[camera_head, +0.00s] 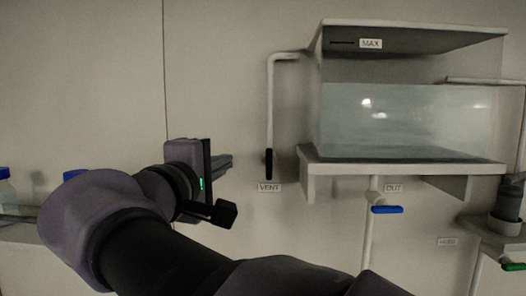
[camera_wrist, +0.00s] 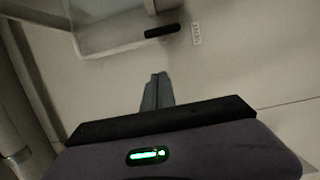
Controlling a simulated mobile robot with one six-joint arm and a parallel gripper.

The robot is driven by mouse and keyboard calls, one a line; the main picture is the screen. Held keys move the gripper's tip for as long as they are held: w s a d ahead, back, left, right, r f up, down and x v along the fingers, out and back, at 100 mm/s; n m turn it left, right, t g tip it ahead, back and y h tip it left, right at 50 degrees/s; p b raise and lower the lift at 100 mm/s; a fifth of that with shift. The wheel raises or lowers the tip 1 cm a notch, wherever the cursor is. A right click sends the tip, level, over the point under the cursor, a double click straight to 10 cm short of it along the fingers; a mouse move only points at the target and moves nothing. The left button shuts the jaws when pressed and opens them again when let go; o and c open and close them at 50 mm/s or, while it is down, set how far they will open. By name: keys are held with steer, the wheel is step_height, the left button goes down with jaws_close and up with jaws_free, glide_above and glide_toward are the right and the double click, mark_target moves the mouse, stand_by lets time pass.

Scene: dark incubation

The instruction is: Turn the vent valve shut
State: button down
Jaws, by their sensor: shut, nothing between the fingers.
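The vent valve's black handle (camera_head: 268,163) stands upright, in line with the white vent pipe (camera_head: 270,100), just above the VENT label (camera_head: 269,188). In the wrist view the handle (camera_wrist: 162,31) lies ahead of the fingertips, with the VENT label (camera_wrist: 196,34) beside it. My gripper (camera_head: 228,162) is left of the handle in the head view, apart from it. Its fingers are together and empty in the wrist view (camera_wrist: 157,78).
A tank of clear liquid (camera_head: 410,120) sits on a wall shelf (camera_head: 400,172) right of the vent pipe. A blue OUT valve handle (camera_head: 387,209) is below it. A green handle (camera_head: 514,267) is at lower right. Bare wall surrounds the vent handle's left side.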

mark_target(269, 163)
steer(key=w+d+p, duration=0.1)
steer(key=w+d, duration=0.4)
steer(key=shift+d, duration=0.3)
steer(key=shift+s, duration=0.1)
